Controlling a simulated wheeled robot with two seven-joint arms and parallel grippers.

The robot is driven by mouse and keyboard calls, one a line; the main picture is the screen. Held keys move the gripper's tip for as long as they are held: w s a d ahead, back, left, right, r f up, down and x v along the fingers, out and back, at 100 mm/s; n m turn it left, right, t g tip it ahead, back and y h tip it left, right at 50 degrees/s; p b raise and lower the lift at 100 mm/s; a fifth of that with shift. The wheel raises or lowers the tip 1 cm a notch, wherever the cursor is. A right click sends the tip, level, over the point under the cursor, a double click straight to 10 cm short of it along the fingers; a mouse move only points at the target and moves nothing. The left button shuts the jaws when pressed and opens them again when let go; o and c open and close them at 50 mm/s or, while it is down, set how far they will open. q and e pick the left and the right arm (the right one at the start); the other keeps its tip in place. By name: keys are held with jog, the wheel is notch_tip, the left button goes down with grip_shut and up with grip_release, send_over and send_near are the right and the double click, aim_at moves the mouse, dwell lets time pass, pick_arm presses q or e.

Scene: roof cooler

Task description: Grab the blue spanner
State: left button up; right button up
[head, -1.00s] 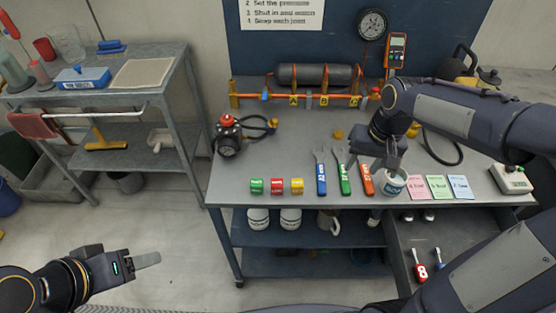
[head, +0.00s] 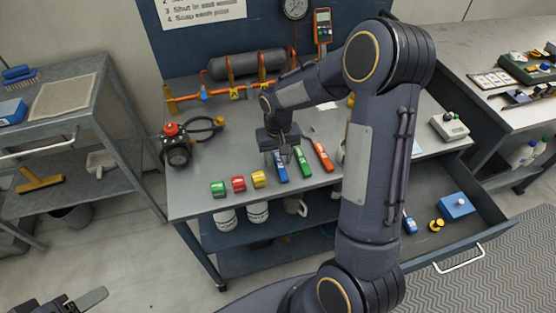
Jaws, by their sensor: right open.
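The blue spanner (head: 280,173) lies on the grey workbench (head: 205,195), leftmost of three spanners. The green spanner (head: 302,162) and the orange-red spanner (head: 323,156) lie to its right. My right gripper (head: 283,152) is open over the blue spanner's upper end and hides its head. I cannot tell whether its fingers touch the spanner. My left gripper (head: 90,300) is low at the bottom left edge, far from the bench, partly cut off; its jaw opening does not show clearly.
Green, red and yellow tape rolls (head: 238,184) stand left of the spanners. A black and red gauge device (head: 177,147) sits at the bench's left. A pipe rack with a grey cylinder (head: 243,65) stands behind. An open drawer (head: 470,205) juts out at the right.

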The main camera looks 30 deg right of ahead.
jog(key=shift+c, duration=0.5)
grip_shut()
jog(key=shift+r, duration=0.1)
